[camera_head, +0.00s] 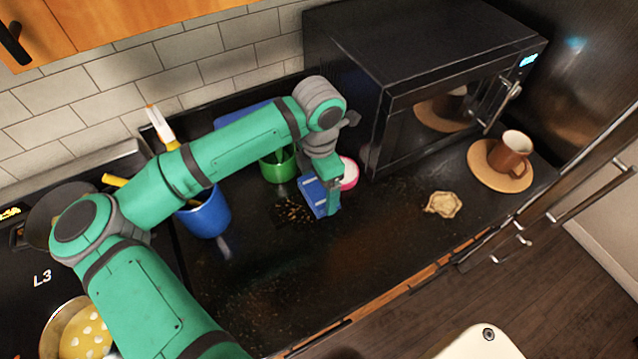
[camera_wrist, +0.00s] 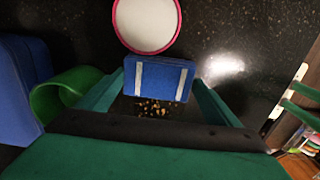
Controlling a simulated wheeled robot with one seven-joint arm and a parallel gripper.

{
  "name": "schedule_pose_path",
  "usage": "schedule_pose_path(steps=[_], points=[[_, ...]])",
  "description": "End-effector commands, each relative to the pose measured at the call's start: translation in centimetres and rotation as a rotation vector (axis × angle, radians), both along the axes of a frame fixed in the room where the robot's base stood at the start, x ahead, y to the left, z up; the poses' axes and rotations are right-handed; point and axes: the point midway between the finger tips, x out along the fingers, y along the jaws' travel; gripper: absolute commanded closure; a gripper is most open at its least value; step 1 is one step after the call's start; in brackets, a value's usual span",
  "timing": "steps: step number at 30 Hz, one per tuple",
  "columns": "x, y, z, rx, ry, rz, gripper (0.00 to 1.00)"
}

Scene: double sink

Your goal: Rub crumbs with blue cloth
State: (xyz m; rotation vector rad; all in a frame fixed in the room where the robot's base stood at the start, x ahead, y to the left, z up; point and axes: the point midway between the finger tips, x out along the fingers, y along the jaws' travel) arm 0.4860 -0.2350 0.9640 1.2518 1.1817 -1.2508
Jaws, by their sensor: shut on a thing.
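The blue cloth (camera_wrist: 158,79), a folded blue block with two pale stripes, is held between the two fingers of my gripper (camera_wrist: 156,95) in the wrist view. In the head view, the cloth (camera_head: 312,198) hangs below my gripper (camera_head: 326,203), just above or on the dark counter; I cannot tell whether it touches. Brown crumbs (camera_head: 293,212) lie on the counter just left of the cloth. In the wrist view the crumbs (camera_wrist: 157,107) show between the fingers, below the cloth's edge, partly hidden by the gripper body.
A green mug (camera_head: 278,167), a blue cup (camera_head: 205,216) and a pink-rimmed white bowl (camera_head: 349,174) stand close around. A black microwave (camera_head: 420,80) stands behind right. A brown flat item (camera_head: 442,205) and a brown mug (camera_head: 510,153) on a round board (camera_head: 478,165) lie right. The front counter is clear.

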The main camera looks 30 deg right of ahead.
Motion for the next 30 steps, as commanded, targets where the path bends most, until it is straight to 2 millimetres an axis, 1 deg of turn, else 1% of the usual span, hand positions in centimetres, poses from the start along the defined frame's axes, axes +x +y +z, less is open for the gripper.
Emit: schedule_pose_path(steps=[12,17,30], points=[[0.0,0.0,-0.7,-0.001,-0.001,0.0,0.33],[0.0,0.2,-0.6,-0.001,-0.001,0.001,0.33],[0.2,3.4,-0.5,0.001,-0.002,0.001,0.33]])
